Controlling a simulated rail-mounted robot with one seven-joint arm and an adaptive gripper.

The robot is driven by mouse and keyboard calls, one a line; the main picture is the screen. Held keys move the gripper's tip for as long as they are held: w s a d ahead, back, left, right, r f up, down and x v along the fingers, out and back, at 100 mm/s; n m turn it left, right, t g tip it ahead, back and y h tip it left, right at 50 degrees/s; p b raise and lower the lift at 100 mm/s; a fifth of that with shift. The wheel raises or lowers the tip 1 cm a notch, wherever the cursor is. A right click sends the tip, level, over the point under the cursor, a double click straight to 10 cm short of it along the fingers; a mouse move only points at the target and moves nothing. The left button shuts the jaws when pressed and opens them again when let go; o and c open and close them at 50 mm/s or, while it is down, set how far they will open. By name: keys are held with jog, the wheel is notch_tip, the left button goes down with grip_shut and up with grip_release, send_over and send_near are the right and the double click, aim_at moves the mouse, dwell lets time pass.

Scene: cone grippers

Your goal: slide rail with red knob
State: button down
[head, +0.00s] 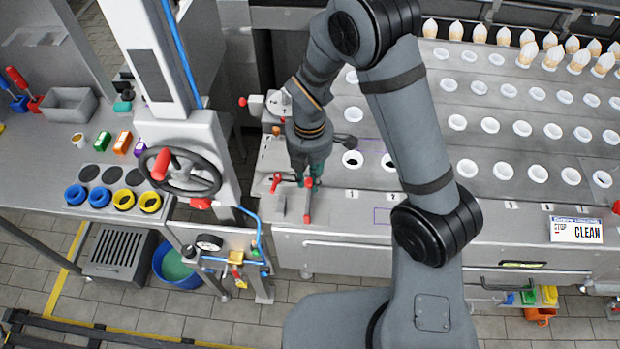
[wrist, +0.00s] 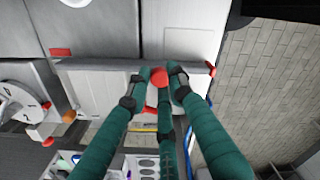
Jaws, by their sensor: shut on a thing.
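The red knob (wrist: 159,77) sits between the fingertips of my gripper (wrist: 158,80) in the wrist view. My gripper's teal fingers with dark tips are closed around it. The knob is on a grey rail (wrist: 105,65) that runs across the wrist view and has red ends. In the head view the rail with its red parts (head: 308,205) lies at the left front of the metal work table, and my gripper (head: 309,181) points down over it. The fingers partly hide the knob and the rail's middle.
The work table has rows of white-rimmed holes (head: 457,122), with cones (head: 527,54) in the back rows. A dial with a red knob (wrist: 18,105) stands left of the rail in the wrist view. A column with a black handwheel (head: 180,171) stands to the left.

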jog(key=c, duration=1.5)
grip_release()
jog(key=shift+a, duration=0.3)
jog(key=shift+c, duration=0.2)
jog(key=shift+d+r, duration=0.1)
notch_tip(320, 180, up, 12)
notch_tip(320, 180, down, 12)
jog(key=shift+f, duration=0.15)
jog(key=shift+d, duration=0.15)
jog(key=shift+s+d, duration=0.1)
jog(key=shift+d, duration=0.55)
